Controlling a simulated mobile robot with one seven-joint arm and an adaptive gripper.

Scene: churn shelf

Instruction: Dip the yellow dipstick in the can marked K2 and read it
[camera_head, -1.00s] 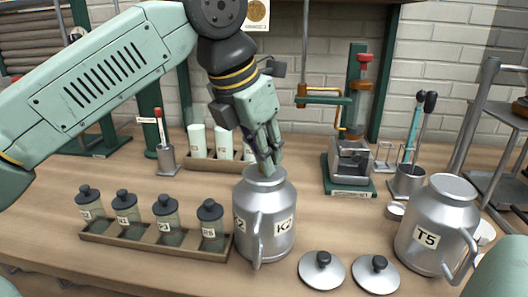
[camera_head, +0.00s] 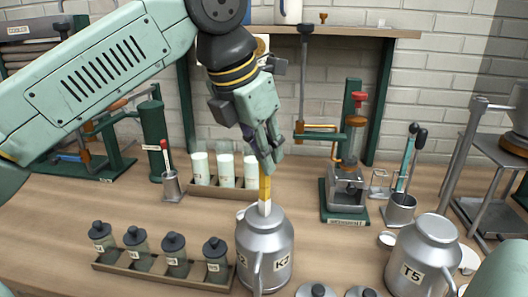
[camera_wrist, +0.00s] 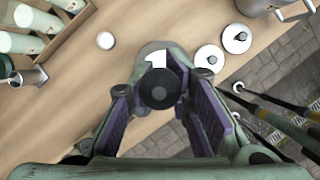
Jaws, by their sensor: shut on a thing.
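The can marked K2 (camera_head: 266,250) is a grey metal can standing open on the bench; its label shows in the head view. My gripper (camera_head: 269,155) is above its mouth, shut on the yellow dipstick (camera_head: 265,184). The stick hangs upright, yellow above with a pale lower stretch, and its lower end is at the can's mouth. I cannot tell whether the tip is still inside. In the wrist view the stick's dark round top (camera_wrist: 160,88) sits between my fingers, hiding much of the can below. No reading on the stick is legible.
A can marked T5 (camera_head: 424,262) stands at right. Two lids (camera_wrist: 208,58) (camera_wrist: 236,38) lie on the bench beside K2. A tray of dark-capped jars (camera_head: 170,277) is at left, white cylinders (camera_head: 226,170) behind, a green-based press (camera_head: 346,190) back right.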

